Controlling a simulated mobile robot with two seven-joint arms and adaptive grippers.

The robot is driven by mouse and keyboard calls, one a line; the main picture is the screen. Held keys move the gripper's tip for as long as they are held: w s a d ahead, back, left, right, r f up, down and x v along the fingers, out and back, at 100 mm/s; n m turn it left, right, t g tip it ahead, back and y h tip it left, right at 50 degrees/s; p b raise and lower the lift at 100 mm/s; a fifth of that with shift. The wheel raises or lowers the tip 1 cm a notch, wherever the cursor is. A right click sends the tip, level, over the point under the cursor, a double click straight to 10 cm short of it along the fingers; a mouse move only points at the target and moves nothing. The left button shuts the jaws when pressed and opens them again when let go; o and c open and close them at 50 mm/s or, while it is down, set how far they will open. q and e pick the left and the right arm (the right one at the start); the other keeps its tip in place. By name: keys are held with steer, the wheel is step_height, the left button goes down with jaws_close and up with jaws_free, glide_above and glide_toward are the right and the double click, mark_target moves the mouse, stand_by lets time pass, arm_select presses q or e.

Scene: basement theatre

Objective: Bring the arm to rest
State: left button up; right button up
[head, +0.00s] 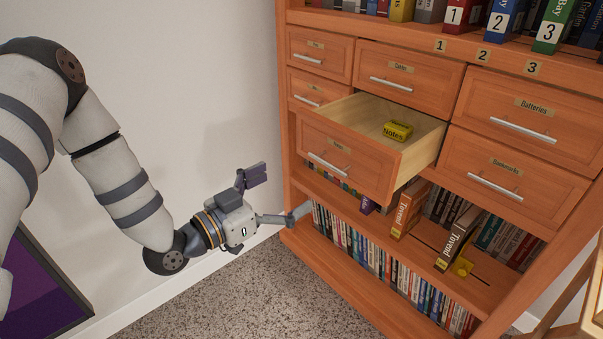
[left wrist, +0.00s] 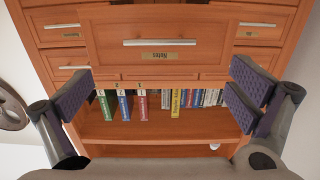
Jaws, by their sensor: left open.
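My left arm comes in from the left in the head view, bent down in front of the white wall. My left gripper (head: 276,194) is open and empty, left of the wooden cabinet and below the front of the pulled-out drawer (head: 345,160). In the left wrist view the two padded fingers of the left gripper (left wrist: 165,92) stand wide apart. Nothing is between them close up; the drawer front with its handle and label (left wrist: 158,40) shows behind them. A yellow box marked "Notes" (head: 397,131) lies inside the open drawer. My right gripper is not in view.
The other cabinet drawers (head: 520,122) look shut. Numbered binders (head: 510,18) stand on the shelf above. Carpeted floor (head: 260,300) lies clear below the gripper. A dark-framed purple picture (head: 40,285) is at lower left.

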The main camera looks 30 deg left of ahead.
arm_select(q)
steer(key=s+d+f+n+g+y+p, duration=0.1)
steer(key=s+d+f+g, duration=0.2)
steer(key=s+f+g, duration=0.35)
steer(key=s+d+f+n+g+y+p, duration=0.1)
steer(key=s+d+f+g, duration=0.2)
steer(key=s+f, duration=0.6)
steer(key=s+f+g+y, duration=0.1)
steer(key=s+f+g, duration=0.1)
steer(key=s, duration=0.6)
steer(key=s+a+f+n+g+y, duration=0.1)
steer(key=s+g, duration=0.3)
steer(key=s, duration=0.5)
steer(key=s+f+n+g+y, duration=0.1)
steer(key=s+g, duration=0.3)
steer(key=s, duration=0.4)
steer(key=shift+s+a+f+y+p, duration=0.15)
steer(key=shift+a+f+y+p, duration=0.25)
steer(key=shift+f+y, duration=0.35)
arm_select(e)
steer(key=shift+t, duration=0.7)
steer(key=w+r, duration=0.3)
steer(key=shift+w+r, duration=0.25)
arm_select(q)
steer(key=shift+f, duration=0.1)
